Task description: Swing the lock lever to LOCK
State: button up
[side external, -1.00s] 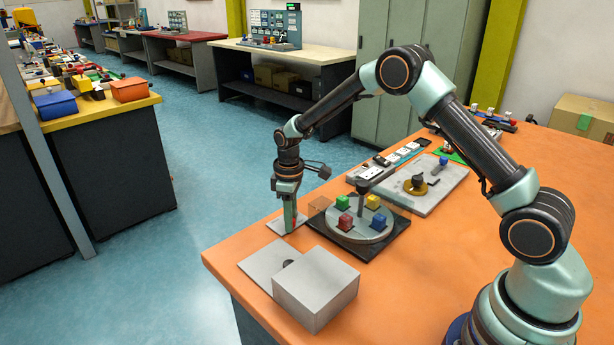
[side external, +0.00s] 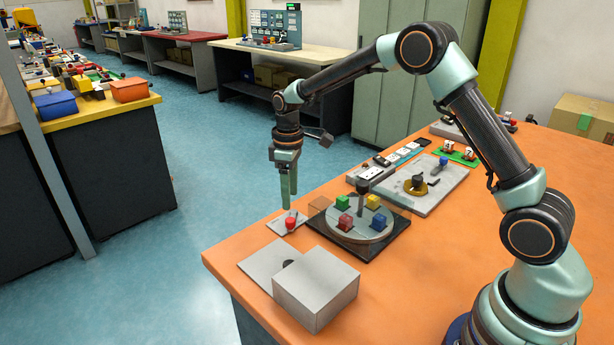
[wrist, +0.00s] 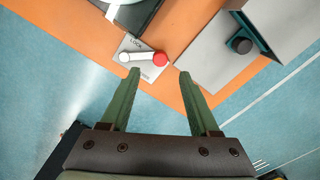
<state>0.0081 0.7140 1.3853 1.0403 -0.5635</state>
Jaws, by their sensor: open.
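The lock lever is a white bar with a red knob (wrist: 160,58) on a small grey plate (wrist: 133,72) near the table edge. In the wrist view the bar lies across the plate, with the knob at its right end. The word LOCK is printed on the plate above the bar. In the side view the red knob (side external: 291,223) stands on the plate (side external: 276,225). My gripper (side external: 289,201) is open and empty above the knob, apart from it. In the wrist view the fingertips (wrist: 158,72) appear on either side below the knob.
A round turntable (side external: 352,231) with coloured blocks and a dark post stands right of the plate. A grey box (side external: 316,287) and a flat grey panel (side external: 268,262) are in front. A panel with a black knob (side external: 425,195) lies behind. The floor is open on the left.

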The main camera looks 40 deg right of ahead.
jog(key=shift+r, duration=2.3)
jog(key=s+r+m+t, duration=0.3)
jog(key=s+r, duration=0.6)
jog(key=r, duration=0.2)
jog(key=s+m+t, duration=0.2)
jog(key=s+m, duration=0.1)
jog(key=s, duration=0.9)
jog(key=shift+s+a+f+t, duration=0.2)
jog(key=shift+s+t, duration=0.05)
jog(key=shift+t, duration=0.05)
jog(key=shift+o, duration=0.2)
